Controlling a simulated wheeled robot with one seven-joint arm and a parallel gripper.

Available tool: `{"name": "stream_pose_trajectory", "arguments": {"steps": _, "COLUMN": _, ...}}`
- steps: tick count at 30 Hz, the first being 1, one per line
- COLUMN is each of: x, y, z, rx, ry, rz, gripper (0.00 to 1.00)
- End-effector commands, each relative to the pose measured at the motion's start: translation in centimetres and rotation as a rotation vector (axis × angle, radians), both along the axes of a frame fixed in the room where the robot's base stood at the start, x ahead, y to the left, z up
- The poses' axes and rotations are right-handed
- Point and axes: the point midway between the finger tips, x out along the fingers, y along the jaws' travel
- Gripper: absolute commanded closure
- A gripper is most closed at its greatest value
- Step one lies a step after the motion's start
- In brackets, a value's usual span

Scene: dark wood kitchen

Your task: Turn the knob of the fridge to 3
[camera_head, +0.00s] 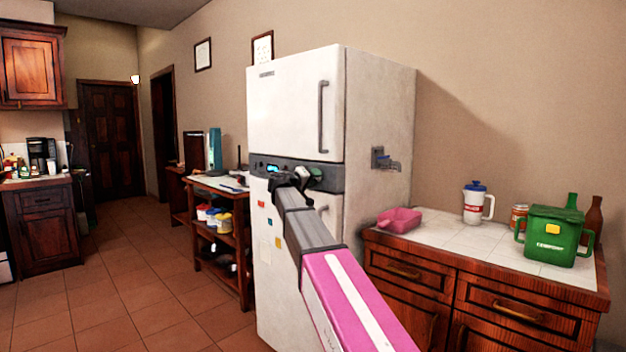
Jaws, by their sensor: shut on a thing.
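The white fridge (294,110) stands in the middle of the camera_head view. A dark grey control band (330,172) runs across its front between the upper and lower doors, with a small lit blue display (272,168) at its left part. My gripper (300,176) is up against this band, right of the display, and is shut on the knob. My gripper covers the knob, so its pointer and the numbers around it cannot be read. My pink and grey arm reaches in from the lower right and hides part of the lower door.
A vertical handle (322,117) is on the upper door. A wooden shelf unit (219,189) stands left of the fridge. The tiled floor (130,290) at the left is clear.

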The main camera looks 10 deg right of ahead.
Motion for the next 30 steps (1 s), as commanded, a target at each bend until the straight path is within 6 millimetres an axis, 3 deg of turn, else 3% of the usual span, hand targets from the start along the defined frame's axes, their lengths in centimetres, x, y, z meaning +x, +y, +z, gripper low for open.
{"name": "stream_pose_trajectory", "arguments": {"steps": 15, "x": -0.15, "y": -0.04, "z": -0.11, "rx": 0.203, "ry": -0.272, "rz": -0.002, "gripper": 0.83}}
{"name": "stream_pose_trajectory", "arguments": {"steps": 30, "x": -0.18, "y": -0.05, "z": -0.13, "rx": 0.240, "ry": -0.322, "rz": -0.002, "gripper": 0.83}}
